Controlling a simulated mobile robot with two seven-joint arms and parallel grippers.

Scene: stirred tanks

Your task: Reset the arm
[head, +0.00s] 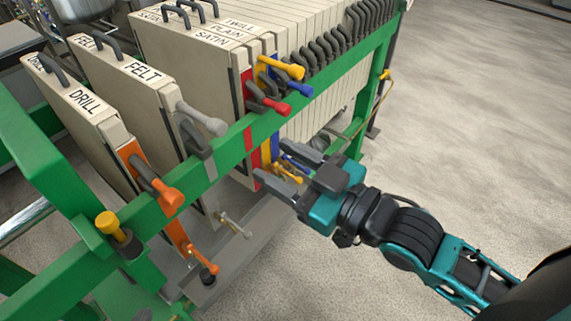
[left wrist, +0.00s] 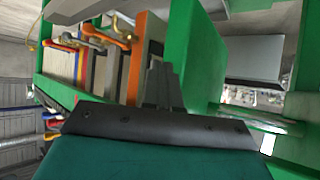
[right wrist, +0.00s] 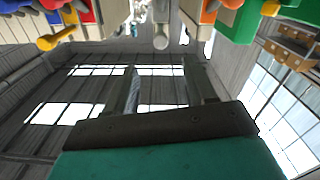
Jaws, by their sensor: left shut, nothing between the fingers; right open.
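My right gripper (head: 279,166) comes in from the right in the head view. It is open and empty, beside the green rail and close to small yellow and blue levers below it. In the right wrist view my right gripper (right wrist: 165,85) has its two fingers apart with nothing between them. My left gripper is outside the head view. In the left wrist view my left gripper (left wrist: 162,82) has its fingers together and holds nothing. Green framework and an orange-edged plate lie beyond its fingers.
A green rail (head: 333,84) runs beside a stack of beige plates, including a DRILL plate (head: 80,100) and a FELT plate (head: 135,85). An orange handle (head: 170,197), a red handle (head: 275,106) and other levers stick out toward my right arm. Concrete floor (head: 480,130) at right is clear.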

